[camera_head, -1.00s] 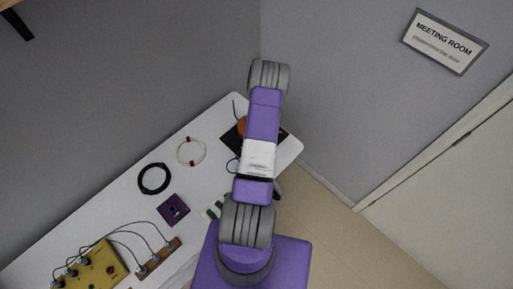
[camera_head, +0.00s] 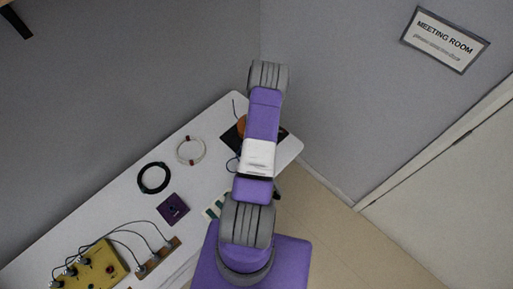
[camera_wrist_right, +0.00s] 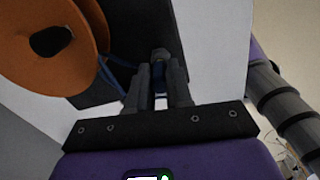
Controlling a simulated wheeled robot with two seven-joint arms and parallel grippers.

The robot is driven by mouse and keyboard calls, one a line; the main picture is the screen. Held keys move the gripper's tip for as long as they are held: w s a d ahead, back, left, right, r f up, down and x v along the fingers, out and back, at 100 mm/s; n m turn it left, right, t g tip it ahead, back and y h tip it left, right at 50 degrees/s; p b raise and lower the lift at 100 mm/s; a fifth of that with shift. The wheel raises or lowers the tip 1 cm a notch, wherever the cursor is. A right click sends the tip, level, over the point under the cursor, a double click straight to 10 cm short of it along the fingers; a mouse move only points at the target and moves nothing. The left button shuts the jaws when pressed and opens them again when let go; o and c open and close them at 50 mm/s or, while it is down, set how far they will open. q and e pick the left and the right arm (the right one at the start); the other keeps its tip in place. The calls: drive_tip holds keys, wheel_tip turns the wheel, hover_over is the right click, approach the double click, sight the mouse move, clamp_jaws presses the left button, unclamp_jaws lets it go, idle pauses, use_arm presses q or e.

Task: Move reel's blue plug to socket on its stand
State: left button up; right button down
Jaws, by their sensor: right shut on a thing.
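The orange reel (camera_wrist_right: 50,45) fills the upper left of the right wrist view, beside a dark stand (camera_wrist_right: 130,25). In the head view only an orange edge of the reel (camera_head: 241,125) and part of the dark stand (camera_head: 229,137) show past my right arm. My right gripper (camera_wrist_right: 160,78) is shut on the blue plug (camera_wrist_right: 160,101), of which only a little blue shows between the fingers. A blue cable (camera_wrist_right: 109,76) runs from the reel towards the fingers. A grey round part lies at the fingertips; I cannot tell whether it is the socket. My left gripper is out of view.
On the white table (camera_head: 100,215) lie a cream cable ring (camera_head: 179,152), a black cable ring (camera_head: 143,183), a purple plate (camera_head: 172,209) and a yellow box (camera_head: 95,270) with cables to a brown strip (camera_head: 160,257). A wall stands behind the table.

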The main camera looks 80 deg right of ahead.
drive_tip(key=shift+f+b, duration=0.3)
drive_tip(key=shift+f, duration=0.15)
drive_tip(key=c, duration=1)
unclamp_jaws()
drive_tip(key=shift+o, duration=0.2)
drive_tip(key=shift+r, duration=0.2)
drive_tip(key=shift+r+p, duration=3.5)
drive_tip(key=shift+r, duration=0.15)
